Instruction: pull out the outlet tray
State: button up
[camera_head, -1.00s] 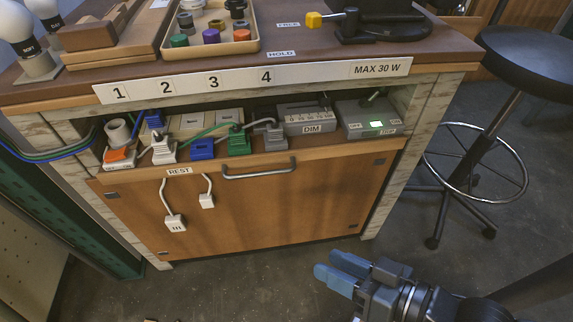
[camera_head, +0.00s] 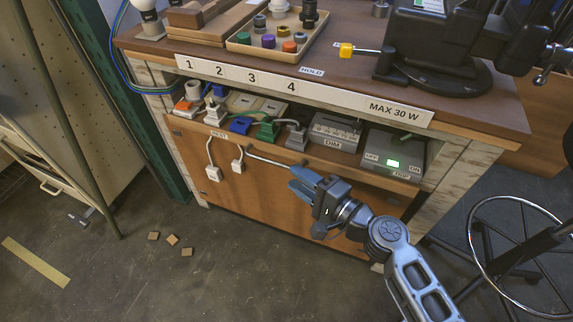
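The outlet tray (camera_head: 346,173) is a wooden slide under the bench top with a wooden front panel. It holds a row of coloured plugs, a grey DIM box (camera_head: 336,132) and a grey box with a lit green switch (camera_head: 391,160). A grey bar handle (camera_head: 268,160) runs along its front. My gripper (camera_head: 294,179), with blue fingers, is at the right end of the handle in the picture. The fingers look apart, with nothing seen between them. They hide the handle's right end. I cannot tell whether they touch it.
A stool (camera_head: 520,250) stands at the right. Small wooden blocks (camera_head: 172,240) lie on the floor. The floor before the cabinet is otherwise mostly clear.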

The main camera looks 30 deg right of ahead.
aim_at(278, 165)
jog(key=x, duration=0.7)
grip_shut()
dwell(0.3)
